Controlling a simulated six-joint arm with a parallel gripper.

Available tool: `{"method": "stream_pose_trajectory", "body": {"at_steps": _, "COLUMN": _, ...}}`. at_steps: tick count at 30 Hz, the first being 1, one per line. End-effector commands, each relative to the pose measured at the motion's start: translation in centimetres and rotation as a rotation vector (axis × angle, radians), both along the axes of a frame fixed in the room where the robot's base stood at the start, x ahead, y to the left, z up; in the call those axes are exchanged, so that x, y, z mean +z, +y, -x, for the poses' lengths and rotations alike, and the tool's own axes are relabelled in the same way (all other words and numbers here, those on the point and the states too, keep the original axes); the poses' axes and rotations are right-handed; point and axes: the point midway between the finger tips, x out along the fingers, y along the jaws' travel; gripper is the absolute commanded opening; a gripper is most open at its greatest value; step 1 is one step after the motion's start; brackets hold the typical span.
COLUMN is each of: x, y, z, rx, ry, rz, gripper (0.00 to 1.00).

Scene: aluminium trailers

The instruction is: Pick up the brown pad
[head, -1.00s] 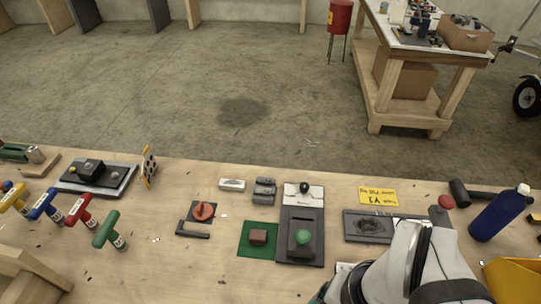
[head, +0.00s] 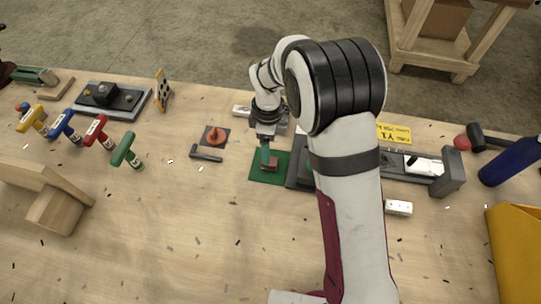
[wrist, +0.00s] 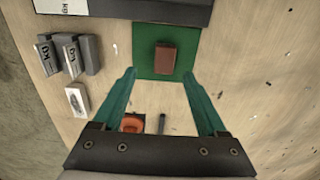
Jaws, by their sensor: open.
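The brown pad (head: 271,164) is a small brown block lying on a green square mat (head: 257,176) on the workbench. In the wrist view the pad (wrist: 165,57) sits near the middle of the green mat (wrist: 143,38), fully visible. My gripper (head: 266,153) is over the mat with its teal fingers pointing down, close to the pad. In the wrist view my gripper (wrist: 159,72) is open and empty. Its fingertips are spread wider than the pad, which appears just beyond them. I cannot tell the exact height gap.
An orange-red knob (head: 215,134) on a dark plate and a black L-shaped piece (head: 205,154) lie left of the mat. Grey weights (wrist: 90,53) and a white block (wrist: 77,100) are nearby. My arm hides much of the dark fixture right of the mat. The front bench is mostly clear.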

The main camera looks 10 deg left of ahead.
Motion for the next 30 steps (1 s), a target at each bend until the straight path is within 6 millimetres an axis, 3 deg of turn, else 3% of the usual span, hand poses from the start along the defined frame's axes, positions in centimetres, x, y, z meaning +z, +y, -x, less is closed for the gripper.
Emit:
{"method": "stream_pose_trajectory", "body": {"at_steps": 9, "x": -5.3, "y": -0.4, "z": 0.7, "rx": -0.001, "ry": 0.001, "rz": 0.001, "gripper": 0.75}}
{"method": "stream_pose_trajectory", "body": {"at_steps": 17, "x": -5.8, "y": -0.4, "z": 0.7, "rx": -0.002, "ry": -0.001, "rz": 0.0, "gripper": 0.75}}
{"method": "stream_pose_trajectory", "body": {"at_steps": 27, "x": -5.7, "y": -0.4, "z": 0.7, "rx": -0.003, "ry": -0.001, "rz": 0.0, "gripper": 0.14}}
{"method": "stream_pose_trajectory", "body": {"at_steps": 30, "x": -5.7, "y": -0.4, "z": 0.7, "rx": -0.003, "ry": -0.001, "rz": 0.0, "gripper": 0.0}}
